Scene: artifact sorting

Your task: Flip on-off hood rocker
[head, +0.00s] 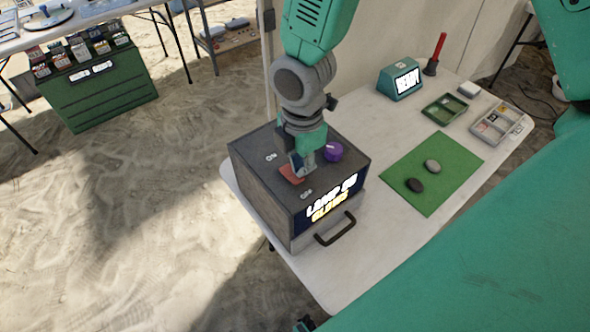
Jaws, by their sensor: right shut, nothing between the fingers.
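The grey hood box (256,192) stands on the white table. The red-orange rocker (289,175) is on its top, between an "On" label (271,157) and an "Off" label (306,194). My right gripper (301,172) points down over the box top, shut and empty, right beside the rocker and partly covering it. I cannot tell whether it touches the rocker or which way the rocker is tilted. The lit front display (332,200) shows "LAMP", a short word hard to read, and "GLOVES". My left gripper is not in view.
A purple knob (333,151) sits on the box close to my right gripper. A dark handle (335,229) juts from the front. A green mat (440,162) with two stones, a teal "READY" display (400,80) and small trays stand to the right.

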